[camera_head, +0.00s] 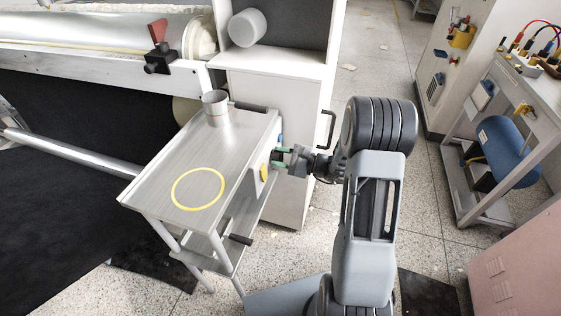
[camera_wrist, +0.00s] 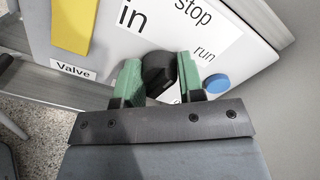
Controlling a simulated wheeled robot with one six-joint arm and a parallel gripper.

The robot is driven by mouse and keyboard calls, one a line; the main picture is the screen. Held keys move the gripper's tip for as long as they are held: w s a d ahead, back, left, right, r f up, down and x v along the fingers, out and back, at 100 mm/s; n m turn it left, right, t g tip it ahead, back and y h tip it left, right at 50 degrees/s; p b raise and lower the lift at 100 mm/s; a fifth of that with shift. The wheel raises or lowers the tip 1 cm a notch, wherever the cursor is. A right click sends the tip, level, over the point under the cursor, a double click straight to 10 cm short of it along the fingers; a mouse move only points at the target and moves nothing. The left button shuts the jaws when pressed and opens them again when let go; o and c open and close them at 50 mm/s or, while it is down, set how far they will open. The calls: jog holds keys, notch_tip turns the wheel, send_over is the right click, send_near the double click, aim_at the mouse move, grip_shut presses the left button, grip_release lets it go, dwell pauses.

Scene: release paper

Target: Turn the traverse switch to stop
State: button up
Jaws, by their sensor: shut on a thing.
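The black switch knob (camera_wrist: 158,72) sits on a white panel (camera_wrist: 117,42) with the printed labels "in", "stop" and "run" around it. Its name label is not visible, and I cannot tell where its pointer is set. My gripper (camera_wrist: 160,68) has its two green fingers on either side of the knob, shut on it. In the head view my gripper (camera_head: 281,158) is at the panel on the right side of the metal cart (camera_head: 163,172), and the knob is hidden there.
A yellow handle (camera_wrist: 73,25) beside the label "Valve" is left of the knob, and a blue button (camera_wrist: 216,83) is close to the right finger. A grey cup (camera_head: 216,115) and a yellow ring (camera_head: 176,190) are on the cart top. A cabinet (camera_head: 298,196) stands behind.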

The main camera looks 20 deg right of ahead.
jog(key=shift+n+b, duration=0.35)
jog(key=shift+n, duration=0.15)
jog(key=o, duration=0.9)
jog(key=p+v, duration=0.1)
jog(key=v, duration=1.2)
jog(key=shift+s+d+p, duration=0.3)
